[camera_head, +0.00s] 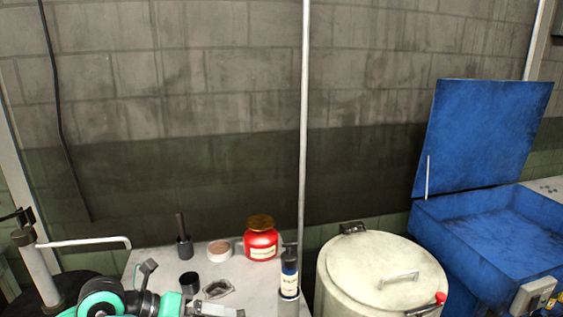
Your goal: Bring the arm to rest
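My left arm, teal and black, comes in at the bottom left. My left gripper (194,288) is over the front left of the light grey bench (222,268). Its two grey fingers look spread apart, with nothing held between them. The lower part of the arm is cut off by the picture's bottom edge. My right arm and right gripper are not in view.
On the bench stand a dark holder (185,248), a round dish (219,250), a red jar (261,243), a dark cup (190,282) and a labelled bottle (289,276). A cream drum (375,268) and an open blue machine (455,235) stand right.

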